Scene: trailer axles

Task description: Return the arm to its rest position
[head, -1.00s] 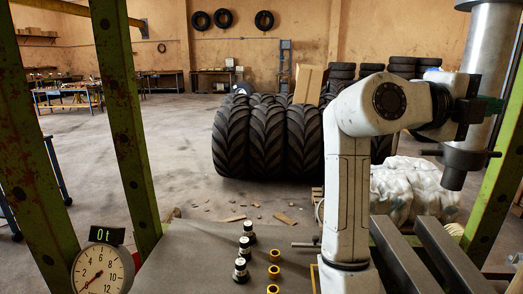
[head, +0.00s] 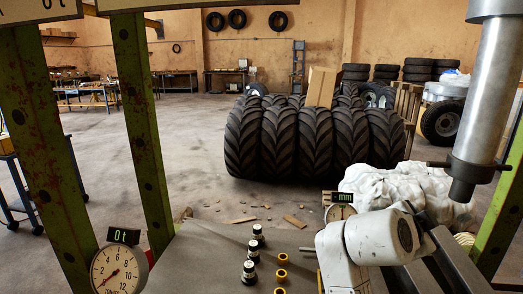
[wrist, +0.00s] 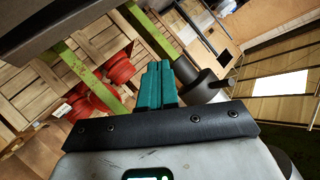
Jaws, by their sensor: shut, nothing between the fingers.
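My gripper (wrist: 160,84) shows in the wrist view as two teal fingers pressed together, with nothing between them. My white arm (head: 372,240) is folded low at the lower right of the head view. My gripper itself cannot be made out in the head view. In the wrist view a dark cylinder end (wrist: 207,86) lies just right of the fingertips; I cannot tell the gap.
A steel press ram (head: 487,100) hangs at the right, above steel beams (head: 462,262). A grey bench (head: 205,262) carries several black-and-silver parts (head: 253,252) and yellow rings (head: 281,275). Green posts (head: 143,135) stand left. Large tyres (head: 315,140) and white sacks (head: 410,190) are behind.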

